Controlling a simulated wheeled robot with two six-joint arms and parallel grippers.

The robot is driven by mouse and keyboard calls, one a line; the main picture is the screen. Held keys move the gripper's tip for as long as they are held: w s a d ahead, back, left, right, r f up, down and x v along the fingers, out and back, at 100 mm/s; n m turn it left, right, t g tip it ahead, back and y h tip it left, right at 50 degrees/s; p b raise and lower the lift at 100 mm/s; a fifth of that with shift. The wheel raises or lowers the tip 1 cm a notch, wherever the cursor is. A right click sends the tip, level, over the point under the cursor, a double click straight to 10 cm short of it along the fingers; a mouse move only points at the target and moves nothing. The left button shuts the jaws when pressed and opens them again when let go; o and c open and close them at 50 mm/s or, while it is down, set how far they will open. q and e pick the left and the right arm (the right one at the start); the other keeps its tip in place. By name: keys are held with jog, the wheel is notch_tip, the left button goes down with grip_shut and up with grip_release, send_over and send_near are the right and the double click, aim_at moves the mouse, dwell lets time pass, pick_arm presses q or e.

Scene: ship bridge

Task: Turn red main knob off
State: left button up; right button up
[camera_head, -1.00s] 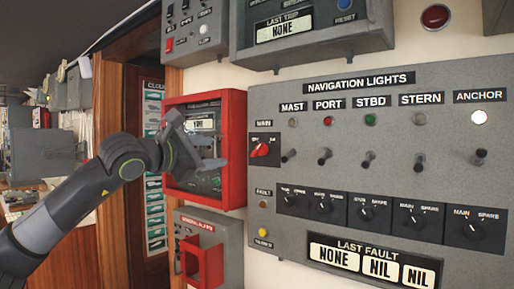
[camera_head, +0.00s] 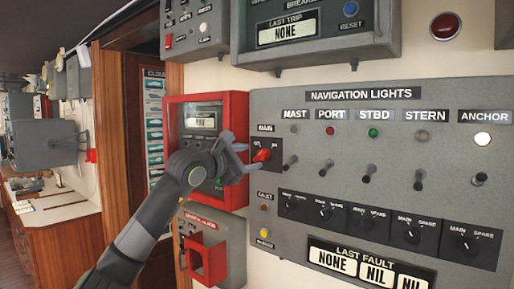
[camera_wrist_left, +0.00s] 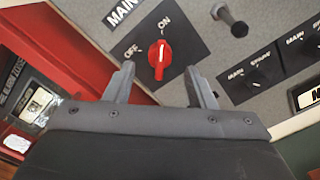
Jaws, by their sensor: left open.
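The red main knob (camera_head: 262,155) sits on a dark plate at the left edge of the grey navigation lights panel. It also shows in the left wrist view (camera_wrist_left: 160,58), where its pointer is near the ON mark, with OFF to the left. My left gripper (camera_head: 247,160) is open, its fingers just left of the knob in the head view. In the left wrist view its two fingertips (camera_wrist_left: 160,82) stand to either side of the knob's lower part, with no visible contact. My right gripper is not in view.
The navigation lights panel (camera_head: 400,145) carries several toggle switches and main/spare selectors right of the knob. A red-framed box (camera_head: 234,105) is behind my left gripper.

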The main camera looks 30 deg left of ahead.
aim_at(259, 155)
pick_arm(q)
jog(key=w, duration=0.1)
jog(key=w+p, duration=0.1)
jog(key=w, duration=0.1)
jog(key=shift+w+d+r, duration=0.15)
jog(key=shift+w+d, duration=0.05)
jog(key=shift+w+p, duration=0.4)
jog(key=shift+w, duration=0.05)
jog(key=c, duration=0.9)
jog(key=shift+f, duration=0.2)
jog(key=shift+c, duration=0.2)
